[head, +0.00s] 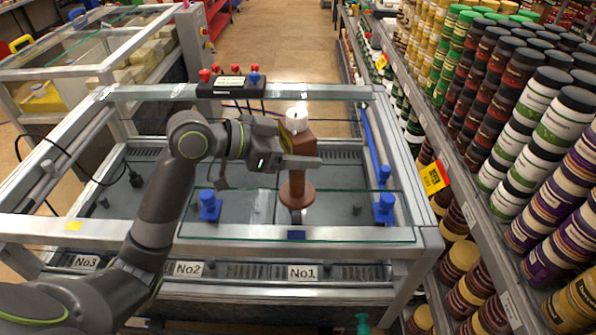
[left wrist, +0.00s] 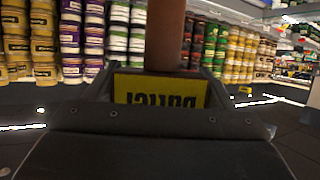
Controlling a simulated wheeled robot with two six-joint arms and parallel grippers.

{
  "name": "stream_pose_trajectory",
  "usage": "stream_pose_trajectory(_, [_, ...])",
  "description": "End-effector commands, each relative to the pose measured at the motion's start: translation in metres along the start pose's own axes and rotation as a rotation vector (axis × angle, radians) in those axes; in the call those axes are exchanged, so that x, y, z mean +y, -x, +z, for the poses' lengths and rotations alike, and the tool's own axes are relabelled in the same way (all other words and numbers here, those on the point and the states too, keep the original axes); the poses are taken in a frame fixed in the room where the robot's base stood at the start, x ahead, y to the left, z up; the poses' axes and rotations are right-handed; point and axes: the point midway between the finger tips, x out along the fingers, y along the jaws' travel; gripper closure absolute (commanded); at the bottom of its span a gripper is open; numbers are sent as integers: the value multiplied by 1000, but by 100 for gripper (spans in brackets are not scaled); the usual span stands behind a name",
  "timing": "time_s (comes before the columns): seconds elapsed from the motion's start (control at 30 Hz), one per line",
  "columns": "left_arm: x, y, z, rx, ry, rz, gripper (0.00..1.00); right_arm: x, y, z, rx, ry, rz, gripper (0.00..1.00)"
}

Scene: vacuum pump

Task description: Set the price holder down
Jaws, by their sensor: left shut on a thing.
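The price holder (head: 297,184) is a brown post with a round disc base and a wider brown upper part. It is upright over the glass-topped frame, near the label No1. I cannot tell whether its base touches anything. My left gripper (head: 300,162) is shut on it, around its upper part. In the left wrist view the brown post of the price holder (left wrist: 165,35) rises in front of the jaws, beside a yellow card (left wrist: 160,88) with upside-down lettering. My right gripper is not in view.
Blue clamps (head: 209,206) and (head: 384,208) stand on the frame either side of the holder. A black control box (head: 230,86) with red and blue knobs sits at the back rail. Shelves of jars (head: 515,110) line the right. A white ball-like thing (head: 297,119) shows above the gripper.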

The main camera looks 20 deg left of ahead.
Motion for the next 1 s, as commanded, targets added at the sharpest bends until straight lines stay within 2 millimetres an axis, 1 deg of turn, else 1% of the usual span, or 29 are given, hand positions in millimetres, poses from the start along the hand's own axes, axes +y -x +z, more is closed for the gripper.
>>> stream_pose_trajectory(0.03, [0,-2,5,1,4,0,54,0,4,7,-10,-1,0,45])
stream_pose_trajectory(0.1, [0,-5,12,1,3,0,54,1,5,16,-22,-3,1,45])
stream_pose_trajectory(0.2, [0,-8,19,2,2,0,54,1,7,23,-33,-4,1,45])
stream_pose_trajectory(0.3, [0,-14,32,1,5,1,54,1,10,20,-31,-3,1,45])
stream_pose_trajectory(0.43, [0,-20,47,2,2,-1,54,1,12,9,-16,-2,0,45])
stream_pose_trajectory(0.57, [0,-21,51,3,-2,-2,54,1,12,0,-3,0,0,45])
stream_pose_trajectory(0.73, [0,-21,51,3,-3,-2,54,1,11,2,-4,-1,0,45])
stream_pose_trajectory(0.83, [0,-23,54,2,-2,-2,54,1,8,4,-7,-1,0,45])
stream_pose_trajectory(0.87, [0,-22,53,1,-2,-2,20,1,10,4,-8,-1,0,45])
stream_pose_trajectory(1.0, [0,-22,53,1,-2,-1,2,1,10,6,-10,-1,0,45])
